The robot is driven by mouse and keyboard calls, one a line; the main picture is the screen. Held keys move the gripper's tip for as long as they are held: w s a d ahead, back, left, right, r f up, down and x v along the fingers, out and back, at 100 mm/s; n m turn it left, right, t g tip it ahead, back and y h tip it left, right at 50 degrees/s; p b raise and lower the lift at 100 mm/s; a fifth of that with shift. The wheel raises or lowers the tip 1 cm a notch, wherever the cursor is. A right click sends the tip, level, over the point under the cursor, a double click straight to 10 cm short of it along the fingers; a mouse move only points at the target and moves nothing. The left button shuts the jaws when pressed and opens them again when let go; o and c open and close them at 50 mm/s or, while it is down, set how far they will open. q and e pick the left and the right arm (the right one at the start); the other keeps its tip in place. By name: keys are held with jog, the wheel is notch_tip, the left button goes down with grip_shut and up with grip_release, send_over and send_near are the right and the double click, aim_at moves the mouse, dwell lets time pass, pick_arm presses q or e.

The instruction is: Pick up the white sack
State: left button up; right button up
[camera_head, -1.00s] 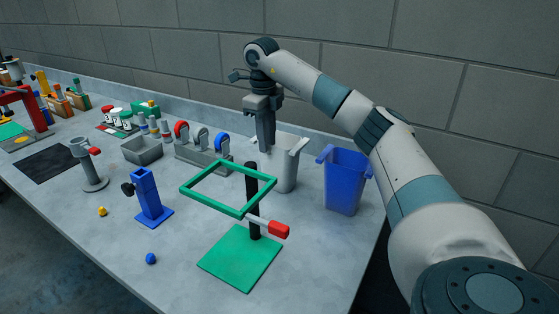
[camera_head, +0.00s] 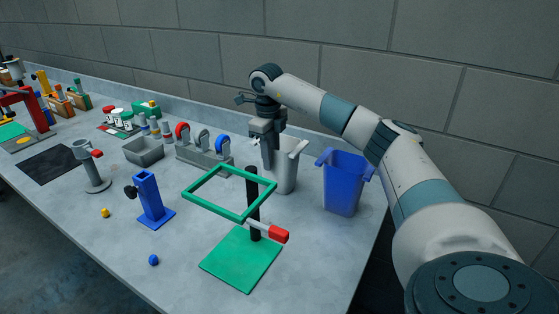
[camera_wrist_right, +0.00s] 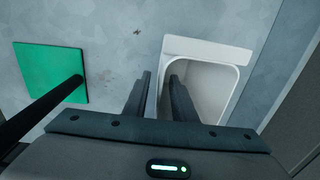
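The white sack (camera_head: 289,176) looks like an open-topped white bin with flared rim flaps. It stands upright on the bench, left of a blue bin. My right gripper (camera_head: 267,164) points down at the sack's left side. In the right wrist view, the gripper (camera_wrist_right: 160,80) has its two dark fingers apart at the left wall of the sack (camera_wrist_right: 207,50). The right finger overlaps the sack's opening and the left finger is outside it. I cannot tell whether either finger touches the wall. My left gripper is out of view.
The blue bin (camera_head: 343,184) stands close on the right. A green frame (camera_head: 228,207) on a black post with a green base (camera_head: 240,262) stands in front. A grey rack with coloured rings (camera_head: 203,157) is left of the gripper. The wall lies behind.

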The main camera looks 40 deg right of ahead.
aim_at(272, 173)
jog(key=shift+s+d+f+p, duration=0.1)
jog(key=shift+s+f+p, duration=0.1)
jog(key=shift+f, duration=0.25)
jog(key=shift+s+f+p, duration=0.1)
jog(key=shift+f+p, duration=0.1)
jog(key=shift+f, duration=0.25)
jog(key=shift+w+f, duration=0.15)
jog(key=shift+f, duration=0.45)
grip_shut()
